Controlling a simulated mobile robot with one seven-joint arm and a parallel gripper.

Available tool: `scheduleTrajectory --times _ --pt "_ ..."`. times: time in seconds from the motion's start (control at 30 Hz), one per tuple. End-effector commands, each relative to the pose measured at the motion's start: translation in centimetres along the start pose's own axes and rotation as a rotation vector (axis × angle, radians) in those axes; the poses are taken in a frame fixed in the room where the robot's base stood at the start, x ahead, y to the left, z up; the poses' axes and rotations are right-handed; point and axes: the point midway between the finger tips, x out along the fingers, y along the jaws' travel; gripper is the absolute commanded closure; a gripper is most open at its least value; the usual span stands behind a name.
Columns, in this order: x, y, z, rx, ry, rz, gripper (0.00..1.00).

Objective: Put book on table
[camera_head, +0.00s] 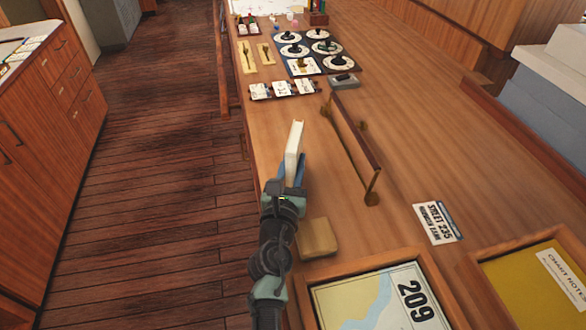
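A book (294,147) with pale page edges and a bit of blue cover stands upright at my gripper (288,178). My gripper seems shut on the book's near end; the arm hides part of the grip. Book and gripper show over the left part of the long wooden table (403,140). I cannot tell whether the book's lower edge touches the surface.
A brass-ended rail (362,165) rises right of the book. A tan block (317,238), a "STREET 235" card (437,222) and framed charts (385,300) lie nearer. Dials and levers (318,50) fill the far end. Bare wood lies right of the rail.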

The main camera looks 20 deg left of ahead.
Motion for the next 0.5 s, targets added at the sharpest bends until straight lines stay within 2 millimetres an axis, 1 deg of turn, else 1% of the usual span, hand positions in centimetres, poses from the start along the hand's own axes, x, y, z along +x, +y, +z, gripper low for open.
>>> scheduleTrajectory --times 0.17,0.3,0.33,0.47,0.5 --pt "0.02 0.03 0.19 0.000 -0.002 0.001 1.00" --pt "0.02 0.03 -0.18 -0.001 -0.002 0.001 1.00" --pt "0.00 0.02 -0.19 -0.001 0.000 0.000 0.69" --pt "0.00 0.03 -0.13 0.000 0.000 0.000 0.46" --pt "0.00 0.03 -0.13 0.000 0.000 0.000 0.43"
